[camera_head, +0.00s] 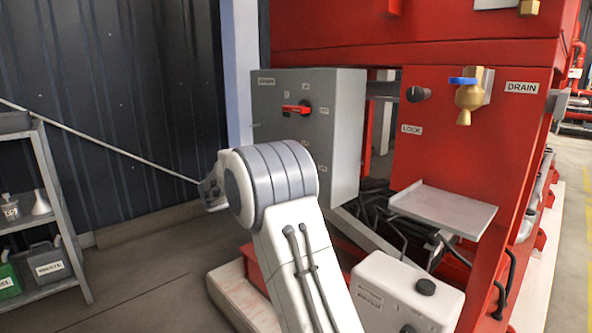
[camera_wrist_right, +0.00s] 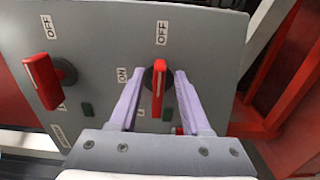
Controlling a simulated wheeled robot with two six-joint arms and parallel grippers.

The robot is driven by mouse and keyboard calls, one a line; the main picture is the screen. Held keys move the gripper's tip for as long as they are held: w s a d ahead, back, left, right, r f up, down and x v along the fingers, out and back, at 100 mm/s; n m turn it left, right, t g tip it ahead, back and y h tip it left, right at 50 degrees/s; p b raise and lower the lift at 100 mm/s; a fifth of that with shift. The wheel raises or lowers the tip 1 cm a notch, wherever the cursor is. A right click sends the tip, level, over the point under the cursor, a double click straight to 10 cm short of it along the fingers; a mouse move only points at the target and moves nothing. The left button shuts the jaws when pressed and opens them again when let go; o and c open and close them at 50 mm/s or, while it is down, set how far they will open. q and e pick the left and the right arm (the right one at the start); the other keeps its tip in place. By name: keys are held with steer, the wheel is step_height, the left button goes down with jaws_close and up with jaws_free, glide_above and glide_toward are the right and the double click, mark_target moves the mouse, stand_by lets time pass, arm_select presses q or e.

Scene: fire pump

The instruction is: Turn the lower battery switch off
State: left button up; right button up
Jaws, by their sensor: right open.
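The grey switch box (camera_head: 335,140) stands left of the red pump frame in the head view. The lower battery switch (camera_wrist_right: 158,90) is hidden behind my arm in the head view. In the right wrist view its red handle lies between the fingers of my open right gripper (camera_wrist_right: 157,82), with small gaps seeming to show. OFF and ON labels are beside it. My left gripper is not in view.
The red frame (camera_head: 470,150) with a brass drain valve (camera_head: 469,95) and a small grey shelf (camera_head: 443,207) is to the right. A rack (camera_head: 45,190) with containers is at the left. Floor between rack and pump is open.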

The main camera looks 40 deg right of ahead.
steer(key=a+p, duration=0.2)
steer(key=a, duration=0.8)
steer(key=shift+s+a, duration=0.15)
steer(key=shift+s, duration=0.3)
